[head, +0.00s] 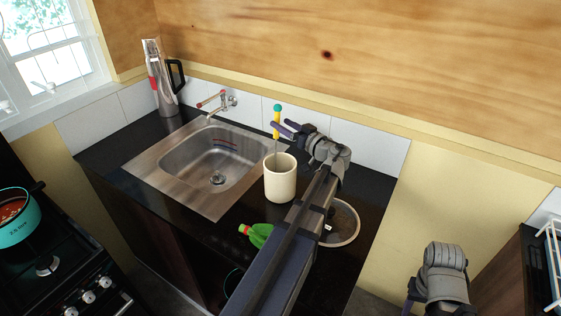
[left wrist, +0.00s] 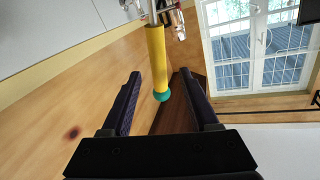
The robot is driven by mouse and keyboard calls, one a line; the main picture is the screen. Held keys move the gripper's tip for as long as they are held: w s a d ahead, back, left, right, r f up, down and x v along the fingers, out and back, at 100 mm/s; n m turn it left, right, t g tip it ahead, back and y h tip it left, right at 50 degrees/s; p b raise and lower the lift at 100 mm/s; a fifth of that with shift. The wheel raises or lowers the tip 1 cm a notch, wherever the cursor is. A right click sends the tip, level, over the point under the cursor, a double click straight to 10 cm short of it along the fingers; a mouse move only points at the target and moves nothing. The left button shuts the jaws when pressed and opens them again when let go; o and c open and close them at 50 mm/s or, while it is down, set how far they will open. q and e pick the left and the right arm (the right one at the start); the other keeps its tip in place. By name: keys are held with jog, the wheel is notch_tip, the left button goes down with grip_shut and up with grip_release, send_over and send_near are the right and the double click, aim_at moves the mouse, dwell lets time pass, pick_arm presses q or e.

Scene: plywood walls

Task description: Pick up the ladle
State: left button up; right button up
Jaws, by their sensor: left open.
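The ladle (head: 276,122) has a yellow handle with a teal end and stands upright in a cream crock (head: 280,182) on the black counter. Its bowl is hidden inside the crock. My left gripper (head: 283,129) is open at the height of the handle, close beside it. In the left wrist view the yellow handle (left wrist: 157,60) shows between the two open fingers, apart from both. My right gripper (head: 412,292) is at the lower right, mostly cut off and away from the ladle.
A steel sink (head: 217,165) with a wall tap (head: 222,102) lies left of the crock. A green bottle (head: 258,234) lies in front of the crock, and a round plate or bowl (head: 345,222) sits under my left arm.

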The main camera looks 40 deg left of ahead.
aim_at(279, 122)
pick_arm(q)
jog(key=a, duration=0.3)
jog(key=shift+w+a, duration=0.35)
jog(key=shift+c, duration=0.4)
grip_shut()
